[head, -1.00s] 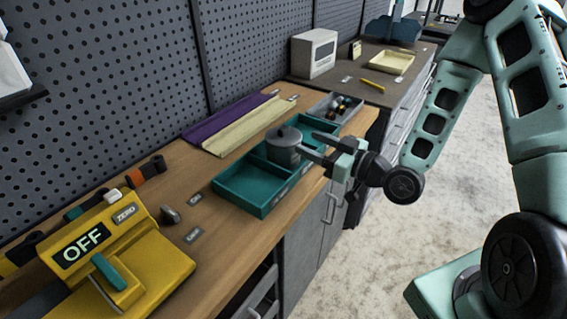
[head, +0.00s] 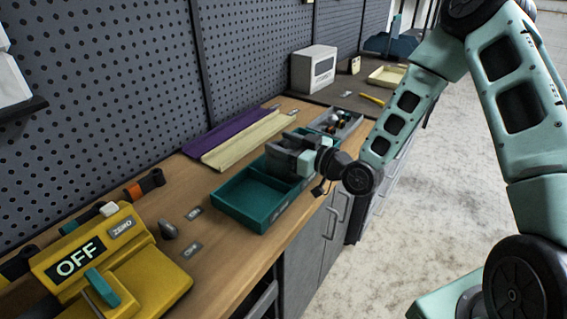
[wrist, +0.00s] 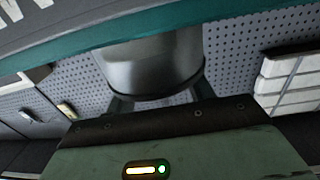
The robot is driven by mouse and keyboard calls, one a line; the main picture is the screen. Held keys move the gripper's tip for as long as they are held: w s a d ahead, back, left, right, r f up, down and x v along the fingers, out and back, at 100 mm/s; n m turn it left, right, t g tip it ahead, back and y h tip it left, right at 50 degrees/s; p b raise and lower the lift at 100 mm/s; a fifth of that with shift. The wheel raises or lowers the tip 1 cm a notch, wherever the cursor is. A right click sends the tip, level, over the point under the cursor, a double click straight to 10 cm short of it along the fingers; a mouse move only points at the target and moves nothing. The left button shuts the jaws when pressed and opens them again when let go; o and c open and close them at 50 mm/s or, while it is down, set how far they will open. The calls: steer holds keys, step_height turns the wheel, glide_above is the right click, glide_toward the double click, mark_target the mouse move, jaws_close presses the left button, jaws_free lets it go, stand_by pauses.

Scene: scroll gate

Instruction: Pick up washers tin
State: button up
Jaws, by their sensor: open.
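The washers tin is a grey metal cylinder. In the wrist view the tin (wrist: 150,68) fills the space right in front of my palm, between the two fingers. In the head view it is mostly hidden behind my gripper (head: 285,152). The gripper is open, reaching over the far compartment of the teal tray (head: 240,212), with its fingers on either side of the tin. I cannot tell whether either finger touches it. The tray's near compartment is empty.
A yellow device with an OFF sign (head: 80,257) stands at the near left. Purple (head: 225,132) and cream (head: 245,140) strips lie behind the tray. A grey bin (head: 352,125) with small items sits just beyond it. The pegboard wall (head: 120,90) borders the bench.

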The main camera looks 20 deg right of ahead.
steer(key=shift+w, duration=0.1)
jaws_close()
steer(key=shift+r, duration=0.1)
